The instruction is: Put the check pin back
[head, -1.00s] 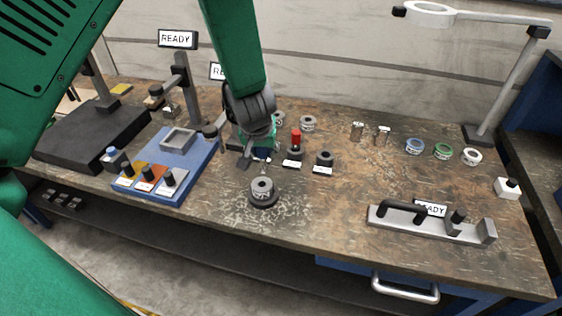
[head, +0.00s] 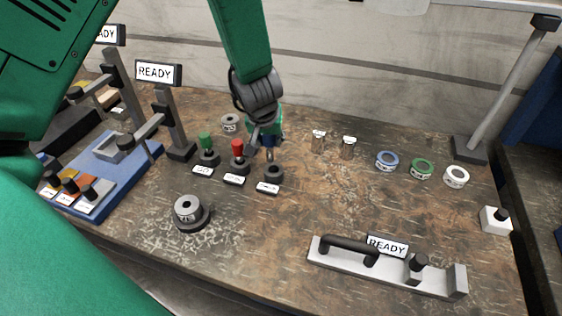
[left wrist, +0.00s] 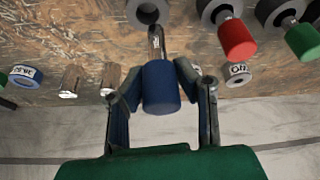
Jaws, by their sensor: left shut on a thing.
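My left gripper (head: 265,140) is shut on the blue check pin, whose handle (left wrist: 161,86) sits between the fingers in the left wrist view. Its metal shank (left wrist: 156,42) points away from the fingers, toward the rightmost dark round holder (head: 273,174). That holder also shows in the left wrist view (left wrist: 147,12), and its bore looks empty. The shank tip is close above or beside it; I cannot tell whether they touch. A red pin (head: 238,150) and a green pin (head: 206,142) stand in the two neighbouring holders. My right gripper is not in view.
White labels (head: 267,188) lie before the holders. A grey ring weight on a dark base (head: 189,211) stands front left. Two metal cylinders (head: 348,147) and coloured rings (head: 421,168) lie to the right. A bar fixture with handle (head: 385,268) is at front right.

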